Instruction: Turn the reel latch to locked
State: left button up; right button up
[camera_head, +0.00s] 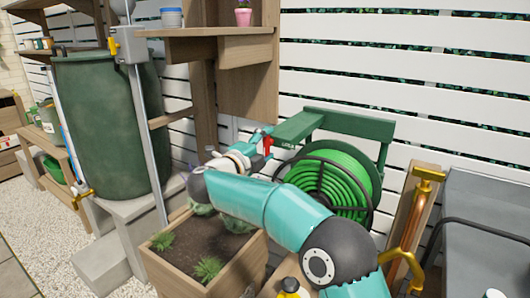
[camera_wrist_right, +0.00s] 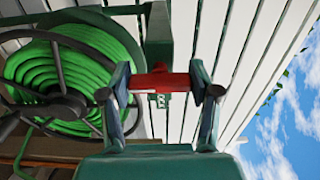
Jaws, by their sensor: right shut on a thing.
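The reel latch (camera_head: 267,143) is a small red handle at the left end of the green reel bracket (camera_head: 325,122). My right gripper (camera_wrist_right: 160,80) is shut on the latch, which also shows in the right wrist view (camera_wrist_right: 158,83) as a red bar spanning the two fingers. In the head view the right gripper (camera_head: 257,141) is small and partly hidden behind my wrist. The reel (camera_head: 335,185) holds bright green hose beside the bracket. Small pale lettering shows on the bracket near the latch but is too small to read. My left gripper is not in view.
A wooden planter (camera_head: 185,270) with soil and small plants stands below my right arm. A green barrel (camera_head: 105,120) and a grey post (camera_head: 145,130) are at left. A brass tap (camera_head: 428,174) is at right. A white slatted fence (camera_head: 430,75) stands close behind.

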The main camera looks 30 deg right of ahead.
jog(key=shift+f, duration=0.3)
jog(key=o, duration=1.2)
jog(key=shift+r, duration=0.1)
jog(key=shift+c, duration=0.2)
jog(key=shift+r, duration=0.1)
jog(key=v, duration=1.2)
